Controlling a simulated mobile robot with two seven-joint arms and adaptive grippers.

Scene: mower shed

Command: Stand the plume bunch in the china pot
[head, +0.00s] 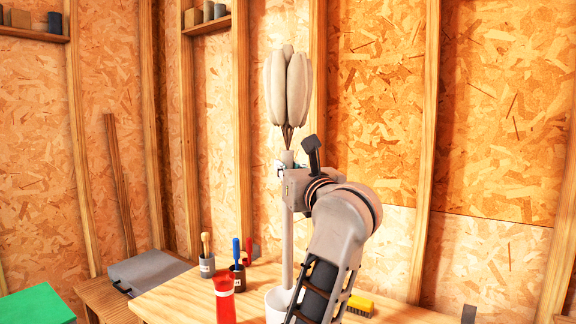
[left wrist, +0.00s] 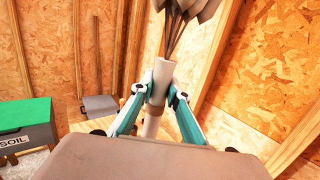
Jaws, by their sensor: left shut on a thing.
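The plume bunch (head: 287,90) has pale, rounded plumes above a long whitish stem, and it stands upright near the middle of the head view. My left gripper (head: 286,174) is shut around the upper stem, just below the plumes. The left wrist view shows its teal fingers (left wrist: 158,98) on both sides of the stem (left wrist: 163,71). The white china pot (head: 274,307) is on the bench below, partly hidden by my left arm. The stem's lower end meets the pot's rim area; I cannot tell how far inside it is. My right gripper is not in view.
On the wooden bench (head: 185,301) stand a red container (head: 224,298), tool cups (head: 207,266) and a yellow brush (head: 360,305). A grey case (head: 148,272) lies further left. A green-lidded soil box (left wrist: 25,124) is at the left. Board walls stand behind.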

